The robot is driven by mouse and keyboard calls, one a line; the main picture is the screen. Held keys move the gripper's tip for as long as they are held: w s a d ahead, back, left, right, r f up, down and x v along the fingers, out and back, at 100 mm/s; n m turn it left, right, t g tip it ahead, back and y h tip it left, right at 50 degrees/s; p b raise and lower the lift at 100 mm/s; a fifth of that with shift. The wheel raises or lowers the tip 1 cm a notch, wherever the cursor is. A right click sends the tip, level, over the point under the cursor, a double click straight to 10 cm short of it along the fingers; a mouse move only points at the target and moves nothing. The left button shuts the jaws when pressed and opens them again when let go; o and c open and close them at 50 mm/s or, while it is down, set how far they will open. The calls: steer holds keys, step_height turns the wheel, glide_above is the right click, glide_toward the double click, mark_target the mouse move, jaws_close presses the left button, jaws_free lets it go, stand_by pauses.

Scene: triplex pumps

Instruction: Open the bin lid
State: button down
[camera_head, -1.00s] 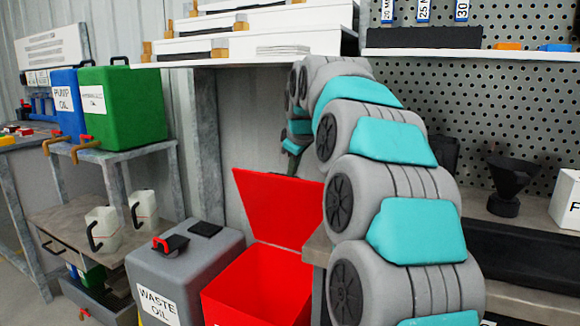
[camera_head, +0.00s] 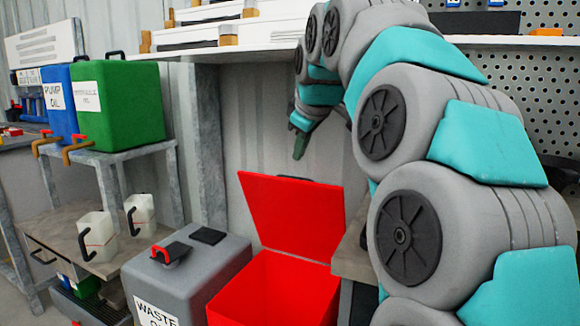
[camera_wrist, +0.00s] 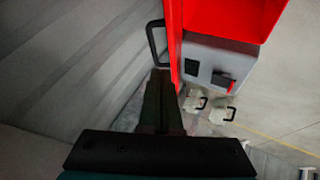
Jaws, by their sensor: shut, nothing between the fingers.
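The red bin (camera_head: 270,290) stands beside the grey waste oil box, its top uncovered. Its red lid (camera_head: 292,215) stands raised at the back, leaning slightly backward. A black handle (camera_wrist: 153,42) sticks out from the lid's outer side in the wrist view. My gripper (camera_head: 298,152) is above and behind the lid's top edge, pointing down. In the wrist view, my gripper's fingers (camera_wrist: 162,78) are together and empty, just beside the lid and close to the handle. I cannot tell whether they touch the lid.
The grey waste oil box (camera_head: 185,275) stands left of the bin. A workbench edge (camera_head: 352,260) is close on the right, and a white shelf (camera_head: 235,50) is above. A corrugated wall (camera_wrist: 75,75) is behind the lid. White jugs (camera_head: 97,235) stand farther left.

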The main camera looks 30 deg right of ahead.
steer(key=x, duration=0.9)
steer(key=shift+w+f, duration=0.1)
steer(key=shift+f, duration=0.2)
steer(key=shift+d, duration=0.1)
steer(key=shift+w+d+r+p, duration=0.2)
steer(key=shift+w+d+p, duration=0.05)
steer(key=shift+p, duration=0.1)
steer(key=w+d+p, duration=0.3)
steer(key=w+d, duration=0.4)
steer(key=d, duration=0.2)
steer(key=shift+d+r+p, duration=0.2)
steer(key=shift+r+p, duration=0.15)
steer(key=shift+r, duration=0.05)
